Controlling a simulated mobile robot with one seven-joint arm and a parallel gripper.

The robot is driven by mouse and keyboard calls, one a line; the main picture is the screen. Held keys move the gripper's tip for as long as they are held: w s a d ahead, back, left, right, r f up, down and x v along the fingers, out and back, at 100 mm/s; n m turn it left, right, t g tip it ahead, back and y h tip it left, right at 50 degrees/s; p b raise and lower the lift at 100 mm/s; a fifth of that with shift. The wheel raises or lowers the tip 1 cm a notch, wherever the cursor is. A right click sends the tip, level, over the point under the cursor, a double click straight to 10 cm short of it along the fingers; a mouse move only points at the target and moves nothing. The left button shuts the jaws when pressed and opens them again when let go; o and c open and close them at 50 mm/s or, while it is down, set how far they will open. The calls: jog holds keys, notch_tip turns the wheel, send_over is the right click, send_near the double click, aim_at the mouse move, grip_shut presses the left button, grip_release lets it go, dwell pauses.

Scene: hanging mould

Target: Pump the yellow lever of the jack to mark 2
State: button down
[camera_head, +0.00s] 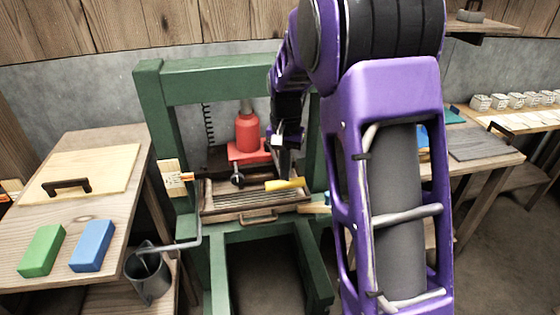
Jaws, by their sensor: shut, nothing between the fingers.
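The red jack (247,133) stands inside the green press frame (153,110). The yellow lever (285,185) sticks out to the right, low in front of it. My gripper (286,172) comes down from the upper right, its fingers shut and empty just above the lever. I cannot tell whether they touch it. My arm hides the right part of the frame.
A bench on the left (118,190) carries a board with a dark handle, a green block (41,250) and a blue block (92,245). A grey can (148,277) stands beside the frame.

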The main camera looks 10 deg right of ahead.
notch_tip(320, 180, down, 10)
jog(key=b, duration=0.6)
notch_tip(320, 180, up, 11)
jog(key=p, duration=0.9)
jog(key=shift+r, duration=1.5)
notch_tip(320, 180, down, 15)
jog(key=b, duration=0.9)
notch_tip(320, 180, up, 13)
jog(key=p, duration=0.9)
jog(key=shift+f, duration=0.15)
jog(key=shift+r, duration=1.15)
jog(key=shift+f, duration=0.1)
